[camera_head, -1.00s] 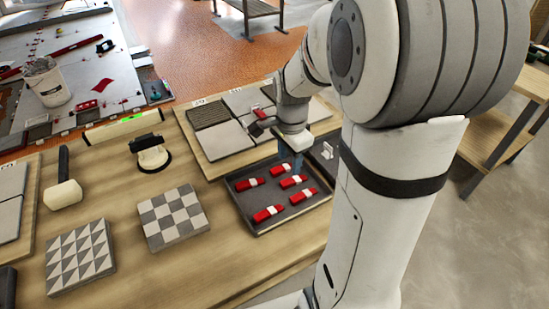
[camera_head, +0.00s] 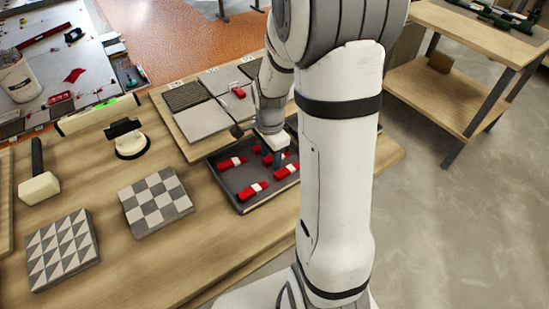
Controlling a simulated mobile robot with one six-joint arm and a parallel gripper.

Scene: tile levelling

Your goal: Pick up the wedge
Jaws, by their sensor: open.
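Several red wedges with white bands lie in a dark grey tray (camera_head: 225,186). One wedge (camera_head: 232,163) is at the tray's upper left, one wedge (camera_head: 252,190) at the front, and one wedge (camera_head: 286,171) at the right. My gripper (camera_head: 272,162) points down over the tray's middle, open, among the wedges. It partly hides a wedge behind it, and I cannot tell whether its fingers straddle or touch any wedge. Another red wedge (camera_head: 238,92) lies on the tile board behind the tray.
The tile board (camera_head: 180,140) stands behind the tray. To the left are a suction lifter (camera_head: 130,143), a mallet (camera_head: 39,186), a green-vialled level (camera_head: 98,115), a checkered tile (camera_head: 156,203) and a triangle-patterned tile (camera_head: 61,250). The front of the table is bare.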

